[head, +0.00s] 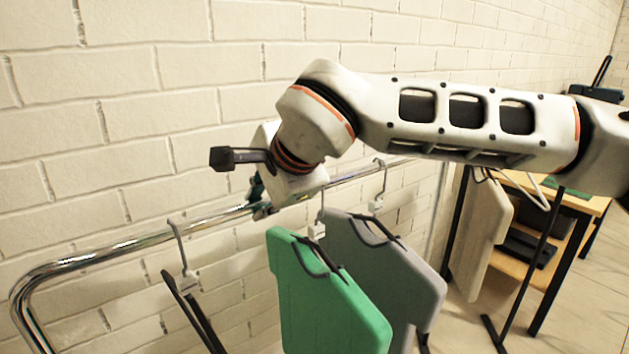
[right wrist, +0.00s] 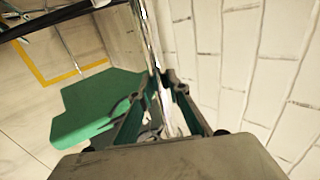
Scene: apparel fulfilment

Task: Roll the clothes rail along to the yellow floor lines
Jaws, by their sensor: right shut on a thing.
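The clothes rail (head: 110,252) is a chrome tube running along the wall, with a rounded bend at its left end. My right gripper (head: 262,204) is shut on its top bar, left of the green garment. In the right wrist view the fingers (right wrist: 160,92) close around the bar (right wrist: 148,35). A green garment (head: 322,300) and a grey garment (head: 395,275) hang to the right of the grip, and a dark hanger (head: 190,300) to the left. A yellow floor line (right wrist: 62,78) shows in the right wrist view. My left gripper is not in view.
A white brick wall (head: 130,130) runs close behind the rail. At the right stands a wooden table (head: 575,200) with black legs and dark items on a lower shelf. A pale panel-like piece (head: 487,240) hangs near it. Pale floor (head: 590,310) lies open at lower right.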

